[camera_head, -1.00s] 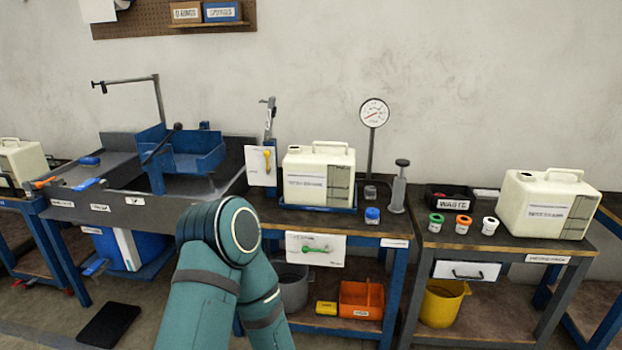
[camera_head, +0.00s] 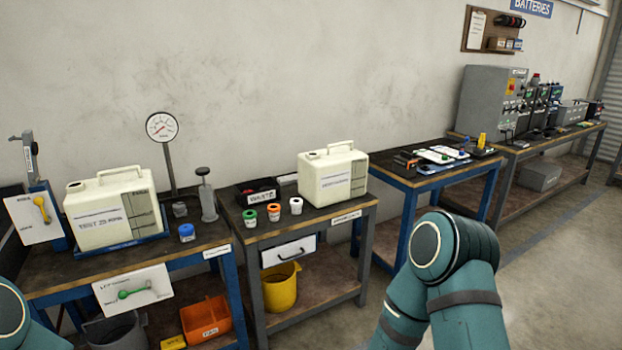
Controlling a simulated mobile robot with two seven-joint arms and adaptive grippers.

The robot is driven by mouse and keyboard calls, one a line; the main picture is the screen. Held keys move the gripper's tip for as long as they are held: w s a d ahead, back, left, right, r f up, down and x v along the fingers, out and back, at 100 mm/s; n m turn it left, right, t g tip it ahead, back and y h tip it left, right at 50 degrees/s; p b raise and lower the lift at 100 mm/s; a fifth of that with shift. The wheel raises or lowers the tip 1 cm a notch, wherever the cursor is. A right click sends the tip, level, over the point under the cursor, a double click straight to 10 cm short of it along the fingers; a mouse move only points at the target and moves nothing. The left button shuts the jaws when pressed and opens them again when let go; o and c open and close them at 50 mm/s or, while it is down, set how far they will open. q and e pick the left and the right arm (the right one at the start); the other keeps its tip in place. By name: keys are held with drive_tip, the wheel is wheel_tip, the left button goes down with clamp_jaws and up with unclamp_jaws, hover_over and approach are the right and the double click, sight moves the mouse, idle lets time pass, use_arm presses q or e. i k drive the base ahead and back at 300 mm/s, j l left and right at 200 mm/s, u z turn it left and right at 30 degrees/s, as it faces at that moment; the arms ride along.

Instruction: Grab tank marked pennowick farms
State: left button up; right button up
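Two cream tanks with top handles and white labels are in the head view. One tank (camera_head: 95,208) stands in a blue tray (camera_head: 122,247) on the left bench; its label seems to begin with "TEST", the rest unclear. The other tank (camera_head: 345,176) stands on the middle bench; its label is too small to read. I cannot tell which is marked Pennowick Farms. A teal part of my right arm shows at the lower right and a piece of my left arm at the lower left corner. Neither gripper is in view.
A waste box (camera_head: 258,192) and small cups with green, orange and black rims (camera_head: 273,212) stand left of the middle tank. A gauge (camera_head: 162,127) and hand pump (camera_head: 206,194) stand beside the left tank. A bench (camera_head: 432,183) with tools is further right. Floor at the right is clear.

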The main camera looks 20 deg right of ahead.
sight(328, 176)
drive_tip(key=z, duration=0.35)
drive_tip(key=i+l+z, duration=0.15)
drive_tip(key=i+z, duration=0.9)
